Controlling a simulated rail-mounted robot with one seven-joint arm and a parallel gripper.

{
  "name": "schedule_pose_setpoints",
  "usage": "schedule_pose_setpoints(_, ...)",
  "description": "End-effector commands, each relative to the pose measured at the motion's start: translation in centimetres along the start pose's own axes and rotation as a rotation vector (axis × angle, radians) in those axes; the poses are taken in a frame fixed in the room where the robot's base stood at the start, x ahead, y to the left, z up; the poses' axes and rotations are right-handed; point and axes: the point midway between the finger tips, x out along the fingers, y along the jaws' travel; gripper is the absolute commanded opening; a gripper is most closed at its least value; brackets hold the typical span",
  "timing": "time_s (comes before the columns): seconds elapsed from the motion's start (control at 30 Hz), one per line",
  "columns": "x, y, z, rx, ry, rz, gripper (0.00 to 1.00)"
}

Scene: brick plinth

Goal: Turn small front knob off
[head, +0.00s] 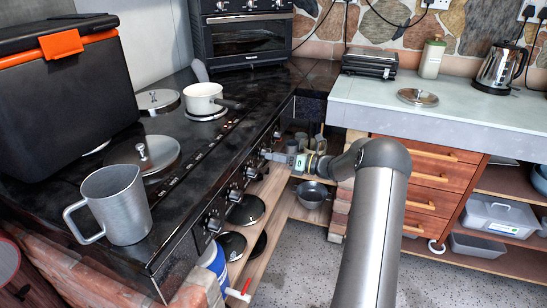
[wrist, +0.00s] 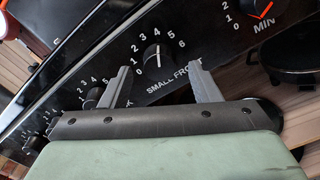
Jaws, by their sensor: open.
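The small front knob (wrist: 153,54) is a round black knob on the black stove panel, above the printed words "SMALL FRONT" in the wrist view. Numbers ring it, and a pale line shows on its face; I cannot tell surely which mark it points to. My gripper (wrist: 160,68) is open, with one grey finger on each side below the knob in the picture. The fingers appear apart from the knob, and nothing is between them. In the head view my gripper (head: 270,155) reaches the stove front (head: 205,195), where the knob is not clearly told apart.
Another knob marked MIN (wrist: 262,8) is at upper right, and more knobs (wrist: 92,97) line the panel at left. On the stove top stand a grey jug (head: 115,205), a white pan (head: 203,98) and a black cooler box (head: 60,95). A counter (head: 450,105) is to the right.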

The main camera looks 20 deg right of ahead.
Motion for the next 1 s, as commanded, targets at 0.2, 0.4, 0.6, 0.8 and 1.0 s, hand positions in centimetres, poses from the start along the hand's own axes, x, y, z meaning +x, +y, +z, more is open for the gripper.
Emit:
schedule_pose_setpoints(0.2, 1.3, 0.02, -0.03, 0.001, 0.0, 0.001, 0.56)
schedule_pose_setpoints(0.4, 1.33, 0.02, 0.0, 0.0, 0.0, 0.0, 0.56)
schedule_pose_setpoints(0.6, 1.31, 0.02, 0.0, 0.0, 0.0, 0.0, 0.12)
schedule_pose_setpoints(0.8, 1.29, 0.02, -0.01, -0.005, 0.0, 0.0, 0.12)
schedule_pose_setpoints(1.0, 1.27, -0.02, -0.05, -0.051, 0.0, 0.0, 0.12)
